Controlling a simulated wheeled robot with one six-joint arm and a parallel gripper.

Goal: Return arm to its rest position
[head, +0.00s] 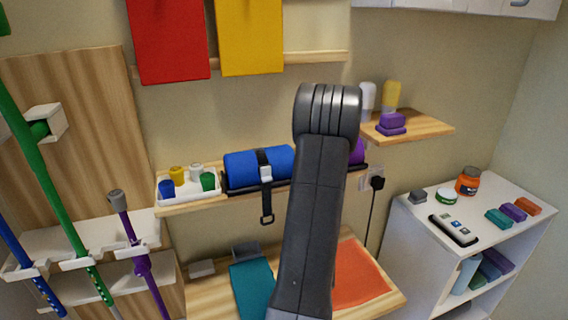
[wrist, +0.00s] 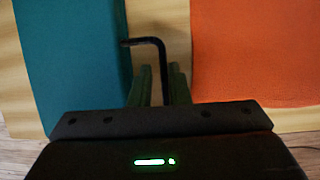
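My arm (head: 318,190) rises through the middle of the head view, its bent joint in front of the wall shelf; it hides my gripper there. In the wrist view my gripper (wrist: 161,68) points at the wooden bench top, over the strip between a teal cloth and an orange cloth. Its two dark green fingers stand a small gap apart. A black L-shaped rod (wrist: 150,41), like a hex key, runs into this gap, its short end reaching left to the teal cloth's edge. I cannot tell whether the fingers touch it.
The bench (head: 215,290) carries the teal cloth (head: 252,288) and orange cloth (head: 358,275). Above it, a wall shelf (head: 190,207) holds a cup tray and a strapped blue roll (head: 240,168). A small shelf (head: 425,125) and white cabinet (head: 400,250) stand right; poles (head: 40,170) lean left.

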